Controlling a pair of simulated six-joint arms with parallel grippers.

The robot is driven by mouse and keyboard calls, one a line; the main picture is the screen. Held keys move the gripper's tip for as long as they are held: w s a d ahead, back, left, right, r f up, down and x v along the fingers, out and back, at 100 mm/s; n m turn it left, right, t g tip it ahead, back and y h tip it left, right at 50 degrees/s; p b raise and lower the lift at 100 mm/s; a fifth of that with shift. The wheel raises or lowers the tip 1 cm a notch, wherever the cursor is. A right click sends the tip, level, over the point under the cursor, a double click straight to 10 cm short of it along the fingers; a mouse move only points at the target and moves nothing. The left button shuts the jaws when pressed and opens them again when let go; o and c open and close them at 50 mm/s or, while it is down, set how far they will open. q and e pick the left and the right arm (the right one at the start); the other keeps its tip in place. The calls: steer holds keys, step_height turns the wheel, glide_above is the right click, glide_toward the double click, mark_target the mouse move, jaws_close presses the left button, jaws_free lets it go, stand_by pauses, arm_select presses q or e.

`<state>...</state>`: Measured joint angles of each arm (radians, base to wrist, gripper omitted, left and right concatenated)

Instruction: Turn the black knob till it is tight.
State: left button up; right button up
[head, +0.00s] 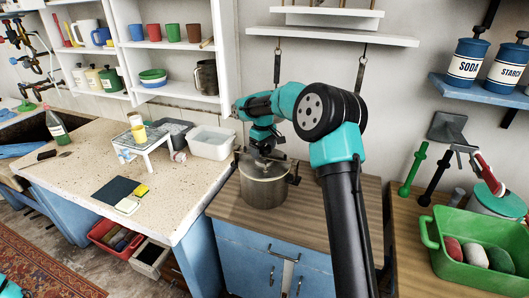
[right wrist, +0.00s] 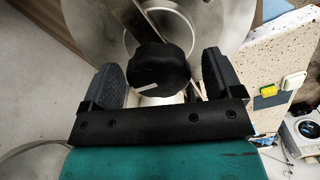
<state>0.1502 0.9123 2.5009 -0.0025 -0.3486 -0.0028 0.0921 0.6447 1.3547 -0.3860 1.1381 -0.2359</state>
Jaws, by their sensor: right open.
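The black knob (right wrist: 160,70) is round and lobed, with a white mark on its near edge. It sits over a metal bar on top of a metal pot (head: 263,190), which stands on the wooden counter top. My right gripper (right wrist: 160,88) is open, with one finger on each side of the knob. A gap shows between the knob and each finger in the right wrist view. In the head view my right gripper (head: 264,150) is above the pot lid, and the knob is hard to make out beneath it. My left gripper is not in view.
A white tub (head: 211,142) and a small white stand (head: 143,142) are on the speckled counter left of the pot. A shelf (head: 345,37) hangs above. A green crate (head: 480,245) and green and black handled tools stand to the right.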

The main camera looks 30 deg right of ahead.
steer(key=n, duration=0.3)
steer(key=shift+n, duration=0.3)
steer(key=n, duration=0.4)
steer(key=c, duration=0.7)
steer(key=shift+c, duration=0.2)
